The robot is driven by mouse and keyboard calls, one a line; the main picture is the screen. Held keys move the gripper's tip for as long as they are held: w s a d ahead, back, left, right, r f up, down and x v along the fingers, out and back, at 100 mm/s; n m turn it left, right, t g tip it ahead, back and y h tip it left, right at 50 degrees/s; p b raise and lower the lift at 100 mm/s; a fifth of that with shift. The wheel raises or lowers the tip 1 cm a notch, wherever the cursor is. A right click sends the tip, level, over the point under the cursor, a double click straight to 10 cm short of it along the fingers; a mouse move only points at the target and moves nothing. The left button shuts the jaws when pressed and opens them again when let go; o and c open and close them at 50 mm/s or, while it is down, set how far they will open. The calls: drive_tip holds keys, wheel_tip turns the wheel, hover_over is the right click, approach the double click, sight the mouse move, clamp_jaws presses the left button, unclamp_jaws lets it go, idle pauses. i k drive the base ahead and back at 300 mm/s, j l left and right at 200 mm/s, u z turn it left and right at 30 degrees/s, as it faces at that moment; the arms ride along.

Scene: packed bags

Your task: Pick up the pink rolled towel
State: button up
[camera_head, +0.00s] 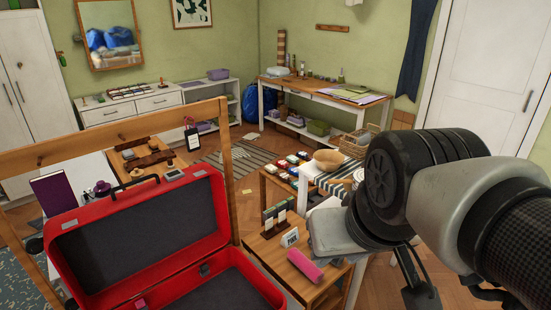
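The pink rolled towel (305,265) lies on a low wooden side table at the lower middle, tilted slightly across its top near a small white sign. Nothing covers it. My gripper (456,294) is at the lower right, to the right of the towel and apart from it. Its dark fingers look spread, with floor showing between them, and I see nothing held. My arm hides part of the gripper.
An open red suitcase (122,238) stands left of the towel. The small white sign (290,238) and upright boxes (276,217) stand close behind it. A striped-cloth table with a wooden bowl (328,160) is behind. Wooden floor (384,284) shows right of the side table.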

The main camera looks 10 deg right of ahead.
sight(315, 274)
drive_tip(key=k+l+u, duration=0.15)
drive_tip(key=l, duration=0.6)
drive_tip(key=i+l+u, duration=0.35)
drive_tip(key=l, duration=0.4)
drive_tip(key=i+l+u, duration=0.15)
drive_tip(key=i+l, duration=0.15)
drive_tip(key=l, duration=0.1)
